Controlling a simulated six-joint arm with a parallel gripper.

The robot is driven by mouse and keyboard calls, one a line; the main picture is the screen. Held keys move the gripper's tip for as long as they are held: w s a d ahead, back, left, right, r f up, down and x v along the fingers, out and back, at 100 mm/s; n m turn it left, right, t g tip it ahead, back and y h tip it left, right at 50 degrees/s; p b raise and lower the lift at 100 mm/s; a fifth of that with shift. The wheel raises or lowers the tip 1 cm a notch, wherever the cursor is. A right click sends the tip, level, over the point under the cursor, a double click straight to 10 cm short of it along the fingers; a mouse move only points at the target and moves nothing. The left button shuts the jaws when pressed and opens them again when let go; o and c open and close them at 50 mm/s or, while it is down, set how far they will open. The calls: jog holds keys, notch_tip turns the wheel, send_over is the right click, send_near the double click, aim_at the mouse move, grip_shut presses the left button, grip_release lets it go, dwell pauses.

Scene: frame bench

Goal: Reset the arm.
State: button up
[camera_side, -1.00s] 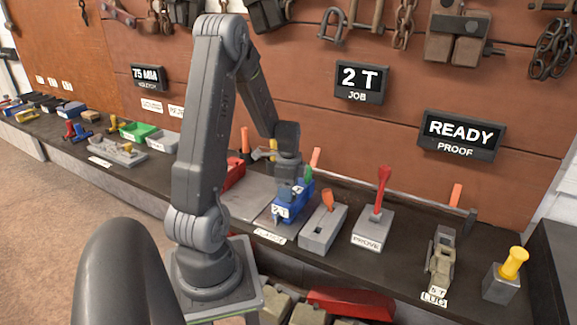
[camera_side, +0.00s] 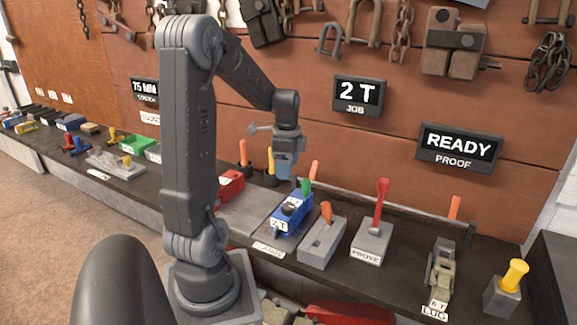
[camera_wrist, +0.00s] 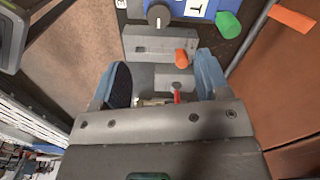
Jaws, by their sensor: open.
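My gripper (camera_side: 285,170) hangs above the bench, apart from the blue 2 T block (camera_side: 293,214). In the wrist view its two blue-grey fingers (camera_wrist: 163,82) are spread with nothing held between them. The blue block, with a black knob and a green-tipped post, stands upright on the bench below my gripper. Part of it shows at the top edge of the wrist view (camera_wrist: 198,9). My arm is raised and bent at the elbow.
Right of the blue block stand a grey slotted block with an orange handle (camera_side: 322,242), the PROVE block with a red lever (camera_side: 372,242), and a tan lug (camera_side: 440,270). A red block (camera_side: 229,187) is left. Signs (camera_side: 459,147) and hanging hardware line the wall behind.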

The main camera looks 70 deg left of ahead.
jog(key=w+d+r+n+t, duration=0.1)
jog(key=d+r, duration=0.1)
jog(key=d, duration=0.3)
jog(key=w+d+r+n+t+y, duration=0.1)
jog(key=d+r, duration=0.1)
jog(key=d, duration=0.3)
jog(key=w+d+r+n, duration=0.1)
jog(key=d+r, duration=0.2)
jog(key=d, duration=0.3)
jog(key=s+d+r+n+t, duration=0.1)
jog(key=s+d, duration=0.2)
jog(key=d, duration=0.3)
jog(key=s+d+r+n+t+h, duration=0.1)
jog(key=s+d+n+t, duration=0.1)
jog(key=d, duration=0.5)
jog(key=shift+s+d+r+t, duration=0.2)
jog(key=shift+s+r+t, duration=0.1)
jog(key=shift+s, duration=0.45)
